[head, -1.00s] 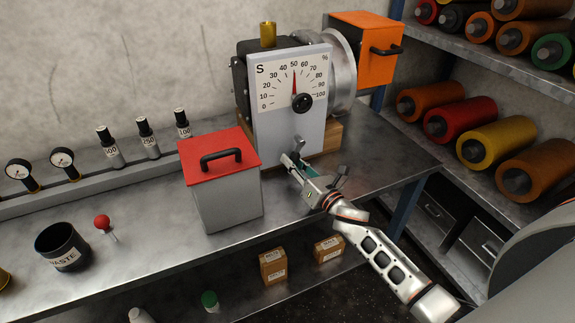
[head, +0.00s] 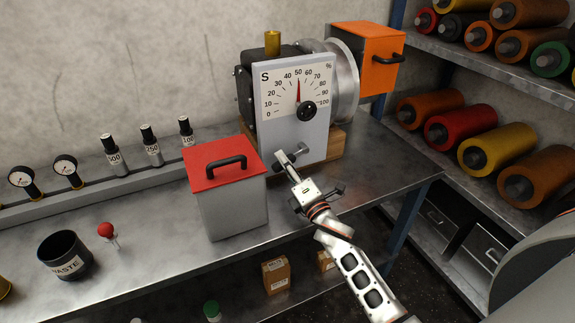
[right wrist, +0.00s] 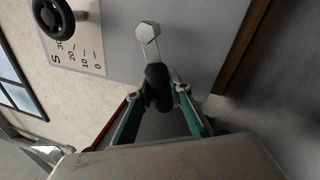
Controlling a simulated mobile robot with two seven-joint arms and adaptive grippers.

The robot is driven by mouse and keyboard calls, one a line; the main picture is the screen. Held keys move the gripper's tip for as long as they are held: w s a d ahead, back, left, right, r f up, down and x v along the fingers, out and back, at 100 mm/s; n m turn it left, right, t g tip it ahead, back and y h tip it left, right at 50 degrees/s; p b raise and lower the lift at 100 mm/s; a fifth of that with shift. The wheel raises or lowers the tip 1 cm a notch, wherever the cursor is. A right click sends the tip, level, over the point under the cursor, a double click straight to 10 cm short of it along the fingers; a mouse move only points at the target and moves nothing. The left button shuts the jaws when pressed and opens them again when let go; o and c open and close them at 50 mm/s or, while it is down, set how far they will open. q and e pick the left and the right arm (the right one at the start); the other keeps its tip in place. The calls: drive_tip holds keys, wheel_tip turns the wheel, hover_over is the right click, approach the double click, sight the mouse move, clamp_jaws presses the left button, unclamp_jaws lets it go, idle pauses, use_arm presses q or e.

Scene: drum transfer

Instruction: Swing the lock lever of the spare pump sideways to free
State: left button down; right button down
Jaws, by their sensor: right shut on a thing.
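The spare pump has a grey front plate (head: 285,135) with a percent dial (head: 296,88) whose red needle points near 50. Its lock lever (head: 291,153) sits low on the plate and lies sideways, reaching left from its pivot. The right wrist view shows the lever's hexagonal pivot (right wrist: 147,32) and its dark grip (right wrist: 157,88). My right gripper (head: 283,162) is shut on that dark grip, one finger on each side. My left gripper is not in view.
A grey box with a red lid (head: 221,164) stands close left of the lever and gripper. A waste cup (head: 64,256) and a red-knobbed pin (head: 106,230) are farther left. An orange box (head: 366,57) is behind the pump. The bench is clear right of the gripper.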

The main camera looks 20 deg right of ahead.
drive_tip(key=shift+a+r+m+h+p, duration=0.1)
drive_tip(key=shift+r+m+h+p, duration=0.45)
drive_tip(key=shift+m, duration=0.75)
drive_tip(key=shift+a+r+m+h+p, duration=0.15)
drive_tip(key=shift+r+m+p, duration=0.15)
drive_tip(key=shift+r+m, duration=0.75)
drive_tip(key=shift+f+m, duration=0.2)
drive_tip(key=shift+m, duration=0.25)
drive_tip(key=c, duration=1.8)
unclamp_jaws()
drive_tip(key=shift+s+f, duration=0.15)
drive_tip(key=s, duration=0.3)
drive_tip(key=s+f, duration=0.1)
drive_tip(key=s, duration=0.3)
drive_tip(key=s+f, duration=0.1)
drive_tip(key=s, duration=0.3)
drive_tip(key=shift+s+d, duration=0.2)
